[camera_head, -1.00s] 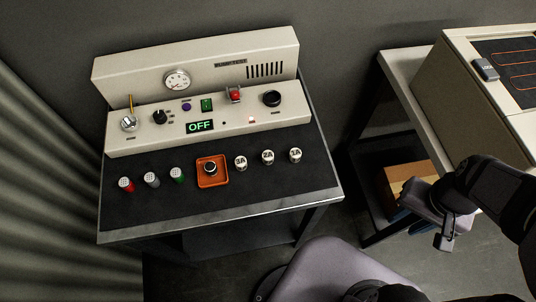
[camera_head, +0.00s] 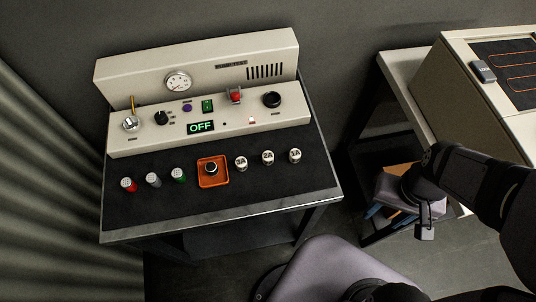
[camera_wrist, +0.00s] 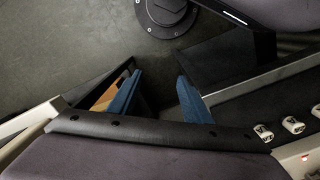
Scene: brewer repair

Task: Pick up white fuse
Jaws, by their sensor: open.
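Three whitish fuses marked 3A (camera_head: 241,164), 2A (camera_head: 268,158) and 1A (camera_head: 295,156) stand upright in a row on the right part of the black bench mat (camera_head: 240,188). Three more small cylinders stand on the left part: a red-and-white one (camera_head: 128,185), a grey-white one (camera_head: 153,180) and a green-and-white one (camera_head: 178,175). I cannot tell which one the task means. My gripper (camera_head: 380,213) is open and empty, right of the bench and apart from the fuses.
An orange tray (camera_head: 222,178) with a black knob sits mid-mat. The control panel (camera_head: 290,108) behind shows OFF. A beige machine (camera_head: 450,95) stands on a table at the right, with a cardboard-coloured box (camera_head: 402,170) beneath. A gap separates bench and table.

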